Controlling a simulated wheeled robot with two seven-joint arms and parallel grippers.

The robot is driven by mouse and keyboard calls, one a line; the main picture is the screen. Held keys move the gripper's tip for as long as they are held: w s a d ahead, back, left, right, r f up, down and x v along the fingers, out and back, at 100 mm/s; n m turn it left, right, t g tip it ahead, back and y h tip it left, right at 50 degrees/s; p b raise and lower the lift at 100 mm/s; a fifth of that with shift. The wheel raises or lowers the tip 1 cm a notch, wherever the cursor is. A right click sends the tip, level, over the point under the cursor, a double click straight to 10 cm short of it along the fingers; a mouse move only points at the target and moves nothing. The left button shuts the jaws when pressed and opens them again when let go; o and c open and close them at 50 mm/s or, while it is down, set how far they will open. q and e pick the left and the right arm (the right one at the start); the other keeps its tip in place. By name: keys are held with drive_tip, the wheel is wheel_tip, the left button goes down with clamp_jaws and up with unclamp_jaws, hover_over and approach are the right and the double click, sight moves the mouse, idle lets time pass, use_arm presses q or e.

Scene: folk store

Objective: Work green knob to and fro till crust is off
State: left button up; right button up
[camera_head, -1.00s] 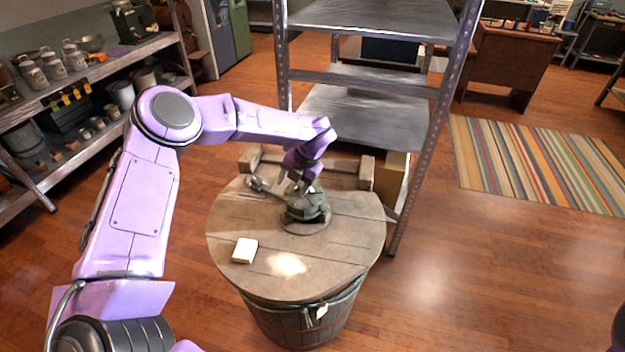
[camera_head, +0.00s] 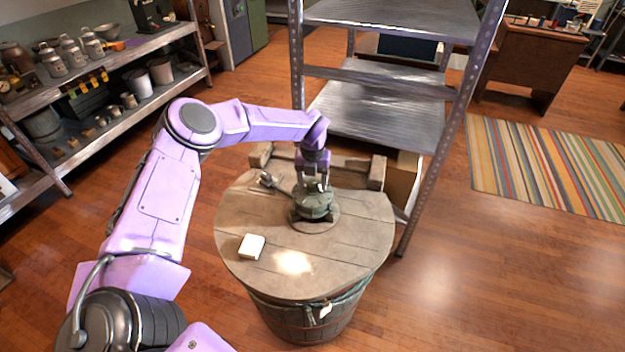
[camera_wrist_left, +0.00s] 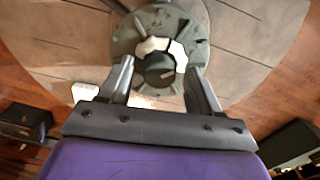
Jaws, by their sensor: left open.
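A grey-green metal fitting (camera_head: 314,208) with a round flange stands on the lid of a wooden barrel. In the left wrist view, its round dark green knob (camera_wrist_left: 159,70) sits at the centre of the lobed green body (camera_wrist_left: 125,40). Pale chunks that look like the crust (camera_wrist_left: 152,45) lie around the knob's far and right sides. My left gripper (camera_head: 316,184) points down over the fitting. In the wrist view its open fingers (camera_wrist_left: 160,80) stand to either side of the knob, with gaps visible. Whether they reach down to its height is unclear. My right gripper is not in view.
The barrel lid (camera_head: 350,245) also bears a small pale block (camera_head: 251,246) and a metal tool (camera_head: 268,181). A wooden frame (camera_head: 350,165) and a metal shelf rack (camera_head: 385,120) stand close behind. Loaded shelves (camera_head: 150,55) line the left.

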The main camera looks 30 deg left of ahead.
sight(312, 183)
use_arm(q)
drive_tip(key=shift+c, duration=0.3)
drive_tip(key=c, duration=1)
drive_tip(key=shift+w+f+n+b, duration=0.1)
drive_tip(key=shift+f+n+b, duration=0.2)
drive_tip(key=shift+n+b, duration=0.5)
drive_tip(key=shift+r, duration=0.25)
drive_tip(key=o, duration=1.1)
drive_tip(key=shift+c, duration=0.2)
wheel_tip(312, 183, up, 11)
drive_tip(key=b, duration=0.2)
drive_tip(key=shift+f, duration=0.2)
